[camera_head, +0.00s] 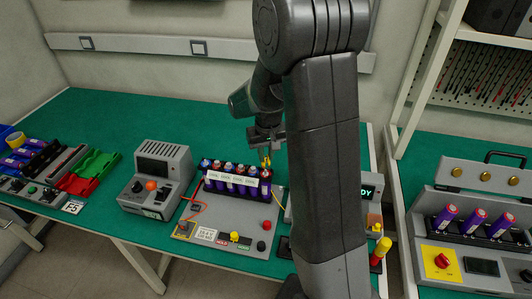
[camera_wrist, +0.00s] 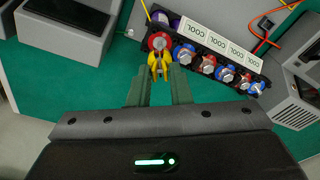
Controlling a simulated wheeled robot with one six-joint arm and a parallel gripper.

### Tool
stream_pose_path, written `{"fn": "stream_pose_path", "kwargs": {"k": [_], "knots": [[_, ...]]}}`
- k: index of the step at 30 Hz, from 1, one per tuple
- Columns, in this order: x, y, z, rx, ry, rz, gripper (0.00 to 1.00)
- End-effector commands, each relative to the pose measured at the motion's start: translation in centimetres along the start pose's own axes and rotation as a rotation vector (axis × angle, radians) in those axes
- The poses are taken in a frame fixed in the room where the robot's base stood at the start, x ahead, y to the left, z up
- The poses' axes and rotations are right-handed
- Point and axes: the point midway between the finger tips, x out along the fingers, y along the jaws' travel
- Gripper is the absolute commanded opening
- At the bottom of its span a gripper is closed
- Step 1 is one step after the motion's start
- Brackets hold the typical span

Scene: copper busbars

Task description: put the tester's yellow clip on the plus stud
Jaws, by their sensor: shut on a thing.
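My gripper (camera_wrist: 160,88) is shut on the yellow clip (camera_wrist: 159,64), which sticks out past the green fingertips. In the wrist view the clip's jaws lie at the lower edge of a red-ringed stud (camera_wrist: 158,42) at the left end of the cell row. I cannot tell whether they grip the stud or only overlap it. In the head view my gripper (camera_head: 266,140) and the clip (camera_head: 266,160) are above the right end of the cell pack (camera_head: 236,187). The tester with a lit display (camera_head: 370,191) is partly hidden behind my arm.
White "COOL" labels (camera_wrist: 215,41) lie along the pack, beside red and blue studs. A grey box with an orange knob (camera_head: 156,180) stands to the left. Red and green trays (camera_head: 85,172) are further left. A rack of purple cells (camera_head: 475,222) stands on the right bench.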

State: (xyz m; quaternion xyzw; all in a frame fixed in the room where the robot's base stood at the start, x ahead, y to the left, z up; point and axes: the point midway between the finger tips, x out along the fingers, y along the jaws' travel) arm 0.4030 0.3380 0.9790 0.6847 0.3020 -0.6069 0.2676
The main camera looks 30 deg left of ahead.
Motion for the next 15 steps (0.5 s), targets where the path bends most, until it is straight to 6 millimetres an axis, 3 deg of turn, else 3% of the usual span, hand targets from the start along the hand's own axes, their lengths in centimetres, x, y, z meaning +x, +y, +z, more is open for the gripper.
{"fn": "stream_pose_path", "kwargs": {"k": [15], "knots": [[3.2, 0.0, 0.4, 0.0, -0.001, 0.0, 0.01]]}}
